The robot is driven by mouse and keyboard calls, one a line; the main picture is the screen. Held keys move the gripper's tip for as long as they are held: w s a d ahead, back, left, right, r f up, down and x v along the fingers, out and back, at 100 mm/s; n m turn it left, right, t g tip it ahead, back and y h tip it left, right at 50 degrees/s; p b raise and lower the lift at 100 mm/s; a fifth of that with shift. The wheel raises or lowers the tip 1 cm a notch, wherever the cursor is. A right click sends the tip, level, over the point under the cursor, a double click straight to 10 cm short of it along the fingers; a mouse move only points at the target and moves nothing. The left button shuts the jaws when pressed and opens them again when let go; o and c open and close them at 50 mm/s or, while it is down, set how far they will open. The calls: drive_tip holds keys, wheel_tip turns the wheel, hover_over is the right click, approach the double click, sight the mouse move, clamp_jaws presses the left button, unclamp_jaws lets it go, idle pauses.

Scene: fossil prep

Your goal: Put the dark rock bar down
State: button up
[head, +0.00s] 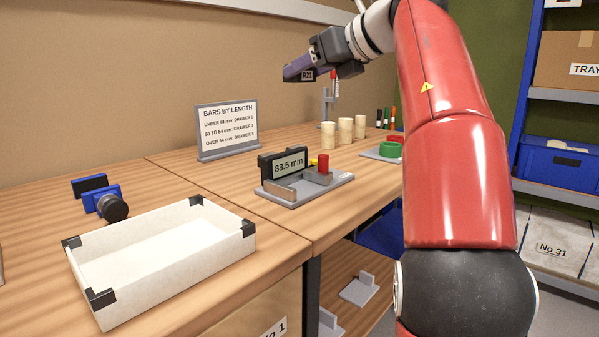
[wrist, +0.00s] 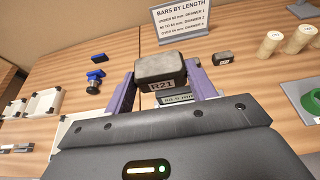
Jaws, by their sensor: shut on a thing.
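My gripper (head: 308,72) is raised above the bench in the head view, in front of the back wall. Its purple fingers (wrist: 160,90) are shut on the dark rock bar (wrist: 160,68) in the wrist view. The bar is a dark grey block with a small pale label on its near face. It is held in the air, apart from the bench. In the head view the bar is mostly hidden by the finger, with a label (head: 307,76) showing.
A gauge (head: 289,165) reading 88.5 mm stands mid-bench, with a lettered sign (head: 228,128) behind it. A white tray (head: 190,277) is front left. Pale cylinders (head: 328,135) stand behind the gauge. A small dark labelled block (wrist: 222,57) lies near the sign.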

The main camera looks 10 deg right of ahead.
wheel_tip(320, 180, down, 14)
drive_tip(key=shift+s+f+b, duration=0.1)
drive_tip(key=shift+b, duration=0.2)
drive_tip(key=shift+f+b, duration=0.4)
drive_tip(key=shift+f, duration=1.75)
drive_tip(key=shift+f+b, duration=0.5)
drive_tip(key=shift+f, duration=0.15)
drive_tip(key=o, duration=1.2)
drive_tip(key=shift+c, duration=0.2)
drive_tip(key=shift+r, duration=0.2)
drive_tip(key=shift+s+d+r+p, duration=0.15)
drive_tip(key=shift+r+p, duration=0.1)
drive_tip(key=shift+r, duration=0.15)
drive_tip(key=shift+s+d+r+p, duration=0.1)
drive_tip(key=shift+r+p, duration=0.15)
drive_tip(key=shift+r, duration=0.1)
drive_tip(key=v, duration=1.1)
